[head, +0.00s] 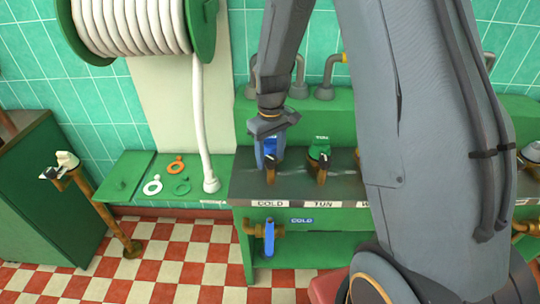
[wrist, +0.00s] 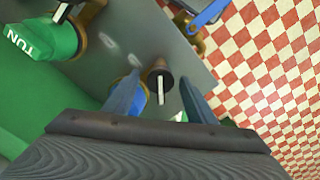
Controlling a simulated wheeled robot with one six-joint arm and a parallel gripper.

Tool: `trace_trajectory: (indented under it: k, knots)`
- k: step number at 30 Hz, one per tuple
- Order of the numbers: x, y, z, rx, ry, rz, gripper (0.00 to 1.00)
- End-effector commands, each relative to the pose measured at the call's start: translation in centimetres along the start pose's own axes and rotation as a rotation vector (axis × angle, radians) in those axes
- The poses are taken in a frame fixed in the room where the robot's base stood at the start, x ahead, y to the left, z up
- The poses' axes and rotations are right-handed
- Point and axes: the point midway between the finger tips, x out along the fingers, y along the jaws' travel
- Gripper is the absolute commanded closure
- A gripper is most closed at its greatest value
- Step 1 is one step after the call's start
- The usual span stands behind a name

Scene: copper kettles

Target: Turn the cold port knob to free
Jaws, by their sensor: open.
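The cold port is a blue block (head: 268,147) with a brass collar, behind the COLD label (head: 270,203) on the green bench. In the wrist view its dark round knob with a pale pointer (wrist: 161,82) shows between my two fingers, and part of the blue block (wrist: 138,98) lies behind the left finger. My gripper (wrist: 160,76) is open and empty, one finger on each side of the knob. In the head view my gripper (head: 272,124) is just above the blue block. I cannot tell whether the fingers touch the knob or what setting the pointer marks.
The green TUN port (head: 319,150) stands close to the right. Below the counter is a brass valve with a blue lever (head: 269,239). A hose reel (head: 130,25) hangs upper left, its white hose dropping to a ledge with loose rings (head: 182,186). My arm hides the bench's right part.

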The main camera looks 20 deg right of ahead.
Motion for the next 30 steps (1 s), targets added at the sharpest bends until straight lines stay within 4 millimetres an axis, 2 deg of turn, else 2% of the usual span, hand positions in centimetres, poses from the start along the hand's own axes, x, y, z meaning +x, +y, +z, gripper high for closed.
trace_trajectory:
  k: [7,15,21,30]
  knots:
    - [-1.0,0.0,-0.1,0.001,0.001,0.001,0.49]
    - [-5.0,0.1,-0.1,0.000,0.004,0.001,0.49]
    - [-7.2,0.1,-0.1,0.000,0.002,0.001,0.49]
    - [-7.8,0.0,0.0,0.000,0.000,0.000,0.49]
